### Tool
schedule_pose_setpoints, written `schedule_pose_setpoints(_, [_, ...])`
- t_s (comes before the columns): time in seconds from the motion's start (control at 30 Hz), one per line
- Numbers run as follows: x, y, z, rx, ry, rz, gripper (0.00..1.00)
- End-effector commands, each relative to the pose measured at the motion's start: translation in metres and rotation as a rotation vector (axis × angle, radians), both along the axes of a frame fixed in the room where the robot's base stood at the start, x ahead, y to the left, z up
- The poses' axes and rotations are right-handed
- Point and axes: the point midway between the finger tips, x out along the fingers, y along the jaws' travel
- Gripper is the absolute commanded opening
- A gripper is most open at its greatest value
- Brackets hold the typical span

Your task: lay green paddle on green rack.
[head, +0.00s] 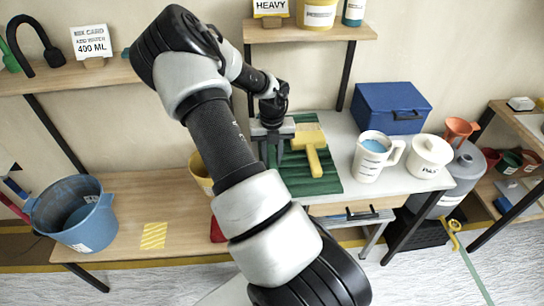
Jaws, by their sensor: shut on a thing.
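The green rack (318,187) is a ribbed green board on the grey-white worktop. A yellow paddle (310,142) with a wide head and a handle lies on it. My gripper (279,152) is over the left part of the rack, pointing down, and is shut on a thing. A green piece at the jaws, which I take for the green paddle (271,156), blends with the rack's green. Its outline is partly hidden, and I cannot tell whether it touches the rack.
A white jug (372,158), a white tub (428,157) and a blue box (392,107) stand right of the rack. A blue bucket (75,215) is on the lower wooden bench at left. A yellow container (201,174) is partly behind my arm.

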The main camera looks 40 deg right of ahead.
Motion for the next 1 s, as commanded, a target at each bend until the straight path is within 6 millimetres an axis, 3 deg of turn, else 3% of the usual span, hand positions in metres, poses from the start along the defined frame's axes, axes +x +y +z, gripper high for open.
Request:
schedule_pose_setpoints(0.47, [0.0003,-0.0004,-0.0100,-0.001,-0.001,0.000,0.00])
schedule_pose_setpoints(0.5, [0.0004,-0.0004,-0.0093,-0.001,-0.002,0.000,0.31])
schedule_pose_setpoints(0.6, [0.0003,-0.0003,-0.0092,-0.001,-0.001,0.000,0.48])
schedule_pose_setpoints(1.0, [0.0005,0.0002,-0.0014,0.000,-0.001,0.000,0.48])
